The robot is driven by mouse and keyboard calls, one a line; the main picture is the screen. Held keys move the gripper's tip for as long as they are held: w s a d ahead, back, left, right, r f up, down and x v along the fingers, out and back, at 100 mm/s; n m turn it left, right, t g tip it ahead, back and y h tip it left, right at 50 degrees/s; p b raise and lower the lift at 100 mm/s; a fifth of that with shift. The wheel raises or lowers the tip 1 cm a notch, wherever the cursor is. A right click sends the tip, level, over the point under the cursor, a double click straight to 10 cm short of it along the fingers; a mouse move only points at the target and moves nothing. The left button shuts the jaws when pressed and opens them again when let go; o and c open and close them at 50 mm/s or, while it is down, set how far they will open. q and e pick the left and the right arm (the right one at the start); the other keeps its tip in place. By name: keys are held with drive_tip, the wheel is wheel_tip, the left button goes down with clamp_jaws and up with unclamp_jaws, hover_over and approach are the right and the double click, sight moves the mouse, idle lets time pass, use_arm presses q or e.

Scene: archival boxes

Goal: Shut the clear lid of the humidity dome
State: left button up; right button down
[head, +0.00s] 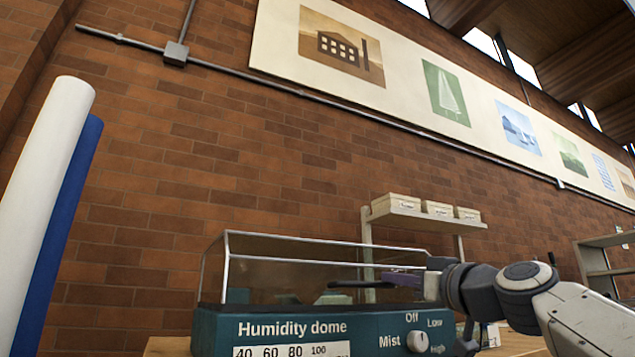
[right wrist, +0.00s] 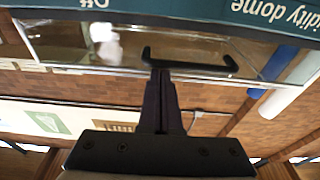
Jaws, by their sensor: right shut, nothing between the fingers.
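The humidity dome has a teal base (head: 270,327) with white lettering, and a clear lid (head: 290,275) with thin metal edges above it. I cannot tell whether the lid meets the base all along its front edge. A dark bar handle (head: 352,284) shows at the lid's front; it also shows in the right wrist view (right wrist: 190,66). My right gripper (head: 395,282) reaches in from the right at the handle. In the right wrist view its fingers (right wrist: 160,80) are shut and empty, tips at the handle; contact is unclear. My left gripper is not in view.
A dial (head: 417,341) sits on the base's front right. Tall white (head: 50,200) and blue (head: 62,230) rolls stand at the left. A shelf (head: 405,217) with several boxes stands behind. A brick wall (head: 170,190) closes the back.

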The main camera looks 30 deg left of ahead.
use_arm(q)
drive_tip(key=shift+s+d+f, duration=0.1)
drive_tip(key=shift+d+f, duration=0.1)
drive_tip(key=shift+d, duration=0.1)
use_arm(e)
drive_tip(key=shift+w+f, duration=0.2)
drive_tip(key=shift+f, duration=0.35)
drive_tip(key=shift+w+f, duration=0.15)
drive_tip(key=shift+f, duration=0.35)
drive_tip(key=shift+r, duration=0.1)
wheel_tip(320, 180, up, 6)
drive_tip(key=s+d+p, duration=0.1)
drive_tip(key=p, duration=0.3)
use_arm(q)
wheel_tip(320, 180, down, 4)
drive_tip(key=b, duration=0.7)
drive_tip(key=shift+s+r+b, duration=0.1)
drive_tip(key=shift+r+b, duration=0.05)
drive_tip(key=shift+b, duration=0.25)
use_arm(e)
drive_tip(key=s+d+f, duration=0.4)
drive_tip(key=d+f, duration=0.1)
drive_tip(key=d, duration=0.2)
drive_tip(key=shift+s+d+f, duration=0.2)
drive_tip(key=shift+s+d, duration=0.05)
drive_tip(key=shift+d, duration=0.1)
